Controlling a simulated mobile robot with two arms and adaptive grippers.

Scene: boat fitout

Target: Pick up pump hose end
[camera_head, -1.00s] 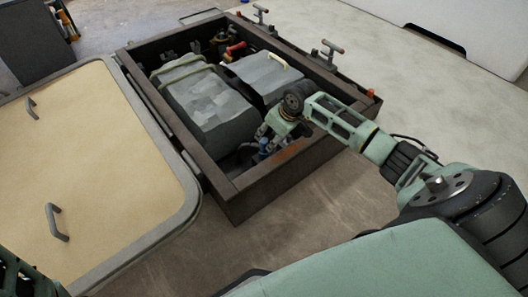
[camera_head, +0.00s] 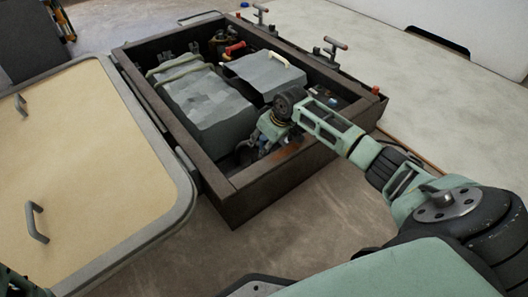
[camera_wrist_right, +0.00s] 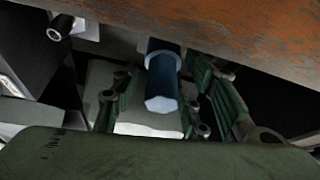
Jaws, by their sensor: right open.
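The pump hose end, a dark blue cylinder with a paler blue end face, shows in the right wrist view (camera_wrist_right: 162,82). It lies between the two green fingers of my right gripper (camera_wrist_right: 160,98), which are apart on either side of it. In the head view my right gripper (camera_head: 268,138) reaches down inside the near end of the dark open-topped box (camera_head: 262,178). The hose end is mostly hidden there by the gripper and wrist.
A rusty brown beam (camera_wrist_right: 220,32) crosses close above the hose end in the wrist view. Grey blocks (camera_head: 208,105) fill much of the box. A beige hatch panel (camera_head: 85,160) lies open at left. Valve handles (camera_head: 333,45) stand along the far right rim.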

